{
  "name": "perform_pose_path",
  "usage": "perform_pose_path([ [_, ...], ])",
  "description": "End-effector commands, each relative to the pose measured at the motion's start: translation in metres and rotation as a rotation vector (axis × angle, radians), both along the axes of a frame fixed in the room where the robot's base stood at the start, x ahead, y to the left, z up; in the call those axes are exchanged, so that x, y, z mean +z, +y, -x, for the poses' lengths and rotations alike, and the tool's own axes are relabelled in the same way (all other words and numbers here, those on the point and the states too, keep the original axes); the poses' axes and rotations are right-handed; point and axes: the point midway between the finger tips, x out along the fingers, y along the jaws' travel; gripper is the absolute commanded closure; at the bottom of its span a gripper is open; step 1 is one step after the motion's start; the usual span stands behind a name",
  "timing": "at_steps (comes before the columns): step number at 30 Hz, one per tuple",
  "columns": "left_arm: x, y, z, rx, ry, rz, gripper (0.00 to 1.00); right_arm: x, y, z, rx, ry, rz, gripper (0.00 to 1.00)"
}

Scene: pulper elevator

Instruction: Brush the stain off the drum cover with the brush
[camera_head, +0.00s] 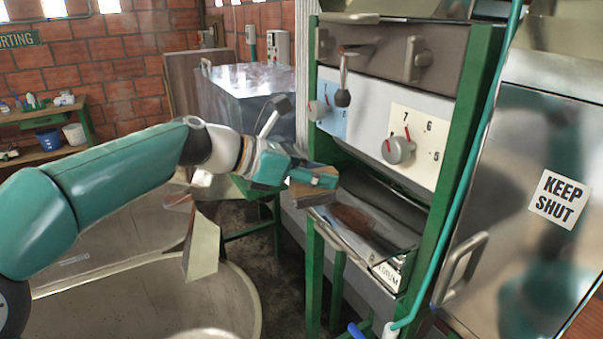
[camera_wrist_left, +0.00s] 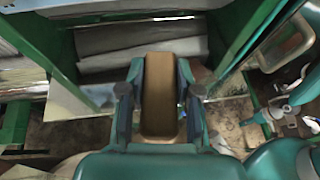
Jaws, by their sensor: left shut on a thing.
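My left gripper (camera_head: 322,180) is shut on a brush (camera_head: 310,196), a block with a wooden back. In the left wrist view the brush's brown back (camera_wrist_left: 160,95) stands between the two fingers (camera_wrist_left: 158,98). A reddish-brown stain (camera_head: 354,220) lies on a sloping grey metal surface (camera_head: 385,239), which looks like the drum cover, in the lower opening of the green-framed machine. The brush is just left of and above the stain; I cannot tell whether it touches the cover. The wrist view shows grey curved metal (camera_wrist_left: 125,45) beyond the brush. My right gripper is out of view.
The machine's white panel (camera_head: 440,135) with a red-marked knob (camera_head: 398,150) is above the opening. A green post (camera_head: 445,180) bounds its right side. A steel door (camera_head: 545,160) reads KEEP SHUT. A large round tub (camera_head: 235,290) stands below my left arm.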

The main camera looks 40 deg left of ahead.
Motion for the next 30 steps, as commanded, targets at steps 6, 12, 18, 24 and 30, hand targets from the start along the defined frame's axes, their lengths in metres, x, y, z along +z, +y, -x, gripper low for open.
perform_pose_path([
  [6, -0.004, -0.009, -0.020, -0.002, -0.001, 0.000, 0.95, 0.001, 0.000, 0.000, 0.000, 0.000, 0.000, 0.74],
  [12, -0.010, -0.016, -0.037, -0.001, 0.000, 0.000, 0.95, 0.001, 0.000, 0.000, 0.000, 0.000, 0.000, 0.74],
  [18, -0.014, -0.021, -0.050, -0.001, 0.000, 0.000, 0.95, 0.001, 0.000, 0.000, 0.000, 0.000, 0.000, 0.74],
  [24, -0.015, -0.023, -0.055, 0.000, -0.002, -0.001, 0.95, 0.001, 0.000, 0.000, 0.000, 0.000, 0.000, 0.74],
  [30, -0.016, -0.023, -0.055, 0.000, -0.002, -0.001, 0.95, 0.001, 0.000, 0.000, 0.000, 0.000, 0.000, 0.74],
])
